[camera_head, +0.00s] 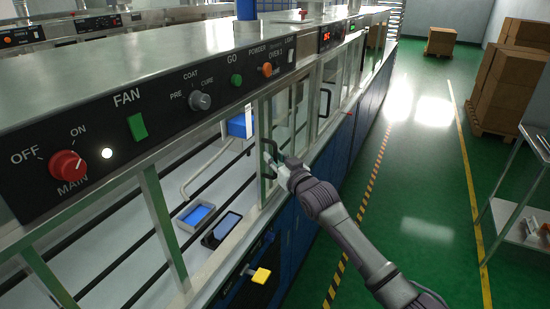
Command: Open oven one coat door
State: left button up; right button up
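The oven's black control panel (150,115) carries a red main knob, a green fan switch and a knob marked pre, coat and cure. Below its right part is a framed glass door (285,115) with a black handle (266,165) on its left edge. My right gripper (276,166) is at this handle, its arm reaching in from the lower right. The fingers are small and partly hidden by the handle, so I cannot tell whether they grip it. Left of the door, the oven interior with dark rails shows. My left gripper is not in view.
A blue tray (196,215) and a dark tray with a blue inside (221,230) lie on the rails. Right of the oven is open green floor (415,170), then a metal cart (520,215) and stacked cartons (508,85).

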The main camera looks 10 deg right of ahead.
jog(key=shift+o, duration=0.5)
jog(key=v, duration=1.2)
